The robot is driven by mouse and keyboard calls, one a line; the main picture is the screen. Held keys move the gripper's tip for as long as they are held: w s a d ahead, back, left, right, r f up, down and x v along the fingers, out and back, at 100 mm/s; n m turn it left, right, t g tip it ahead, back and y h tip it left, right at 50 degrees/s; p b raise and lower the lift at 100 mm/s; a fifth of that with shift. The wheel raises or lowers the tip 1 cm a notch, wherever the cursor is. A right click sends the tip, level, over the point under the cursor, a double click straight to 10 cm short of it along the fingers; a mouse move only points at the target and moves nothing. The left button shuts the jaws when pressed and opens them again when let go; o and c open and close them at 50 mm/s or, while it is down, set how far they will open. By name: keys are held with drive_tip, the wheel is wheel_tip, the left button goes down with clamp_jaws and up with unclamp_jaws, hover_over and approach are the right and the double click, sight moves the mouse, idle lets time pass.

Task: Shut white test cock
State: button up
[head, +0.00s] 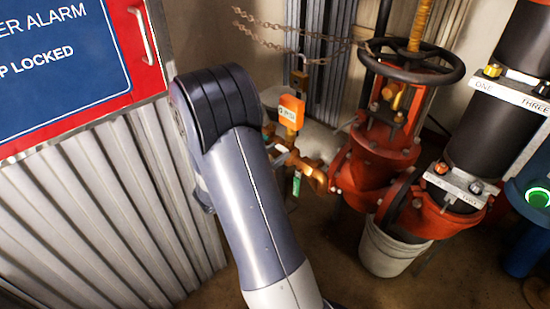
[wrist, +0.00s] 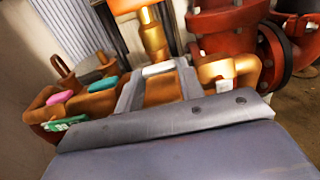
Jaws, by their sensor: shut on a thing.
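The white test cock (wrist: 158,69) shows its pale handle in the wrist view, crosswise at the far end of my gripper. My gripper (wrist: 157,80) has one grey finger on each side of it and is shut on the white test cock. The cock's body is mostly hidden, so I cannot tell its exact angle. To the left are a teal-handled cock (wrist: 103,84) and a pink-handled cock (wrist: 59,97) on the brass body. In the head view my arm hides the gripper and the white cock; part of the brass pipework (head: 307,168) shows.
A red valve with a black handwheel (head: 412,62) stands right of the brass pipework. An orange tag (head: 291,110), a padlock (head: 299,82) and a chain (head: 285,45) hang above. A white bucket (head: 390,250) stands below. A corrugated panel (head: 110,210) is close on the left.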

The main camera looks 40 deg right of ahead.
drive_tip(key=o, duration=1)
drive_tip(key=a+p, duration=0.1)
drive_tip(key=a, duration=0.9)
drive_tip(key=shift+s+a+p, duration=0.4)
drive_tip(key=shift+s, duration=0.05)
drive_tip(key=d, duration=0.3)
drive_tip(key=d+b, duration=0.1)
drive_tip(key=d, duration=0.6)
drive_tip(key=shift+w+d+b, duration=0.25)
drive_tip(key=shift+w+b, duration=0.1)
drive_tip(key=shift+w, duration=0.05)
drive_tip(key=shift+d, duration=0.2)
drive_tip(key=shift+n+p, duration=0.3)
